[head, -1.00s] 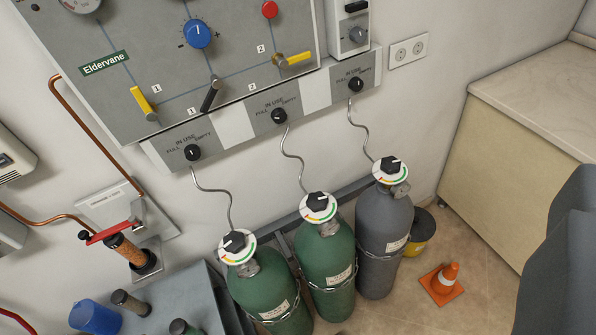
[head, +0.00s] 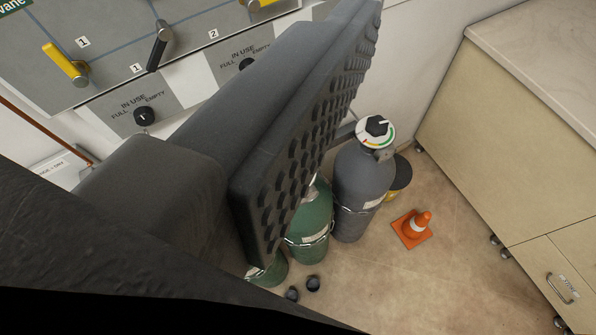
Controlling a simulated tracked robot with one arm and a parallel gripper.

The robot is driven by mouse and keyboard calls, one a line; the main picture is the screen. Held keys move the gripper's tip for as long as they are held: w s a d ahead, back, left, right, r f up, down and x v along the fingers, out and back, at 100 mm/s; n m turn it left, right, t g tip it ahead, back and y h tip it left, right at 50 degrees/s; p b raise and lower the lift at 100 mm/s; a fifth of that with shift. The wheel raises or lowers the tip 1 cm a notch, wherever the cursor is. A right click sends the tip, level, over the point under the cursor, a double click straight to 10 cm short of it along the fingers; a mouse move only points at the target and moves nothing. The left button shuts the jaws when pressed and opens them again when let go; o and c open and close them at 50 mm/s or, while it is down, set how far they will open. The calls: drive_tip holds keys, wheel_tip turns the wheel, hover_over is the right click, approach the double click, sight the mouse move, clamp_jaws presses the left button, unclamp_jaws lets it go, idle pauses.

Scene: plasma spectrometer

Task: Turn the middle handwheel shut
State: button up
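My gripper (head: 300,130) fills the middle and left of the head view as a large dark grey finger with a studded pad facing right. Only one finger is clear, so I cannot see whether it is open or shut. The middle green cylinder (head: 311,228) shows partly below and right of the finger. Its handwheel is hidden behind the finger, and I cannot tell whether they touch. The right, grey cylinder (head: 358,185) has its black handwheel (head: 377,126) on a white, coloured-scale disc in plain view. Only the lower part of the left green cylinder (head: 270,273) shows.
The wall panel (head: 115,60) with a yellow lever (head: 65,64) and black knobs is behind at upper left. An orange cone (head: 414,228) stands on the floor right of the cylinders. A beige cabinet (head: 480,130) stands at right. The floor between is mostly clear.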

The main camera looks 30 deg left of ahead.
drive_tip(key=w+a+f+n+g+y+p, duration=0.1)
drive_tip(key=w+a+f+n+g+p, duration=0.1)
drive_tip(key=w+a+f+n+g, duration=0.45)
drive_tip(key=w+a+f+n+g+y+p, duration=0.15)
drive_tip(key=w+a+f, duration=0.25)
drive_tip(key=w+f, duration=0.65)
drive_tip(key=w+a+f+n+g+h+p, duration=0.1)
drive_tip(key=a+f+n+g, duration=0.1)
drive_tip(key=f, duration=1)
drive_tip(key=w+a+f+n+g+p, duration=0.1)
drive_tip(key=a+f+n, duration=0.3)
drive_tip(key=f, duration=0.8)
drive_tip(key=w+a+f+n+g+h+p, duration=0.1)
drive_tip(key=w+a+f+n+g+p, duration=0.1)
drive_tip(key=f, duration=1)
drive_tip(key=shift+a+f+n+g+h+p, duration=0.15)
drive_tip(key=shift+a+n+g+h, duration=0.05)
drive_tip(key=shift+a+n+g, duration=0.25)
drive_tip(key=shift+a+f+n+g+h+p, duration=0.15)
drive_tip(key=shift+a+n+g, duration=0.15)
drive_tip(key=shift+g, duration=0.25)
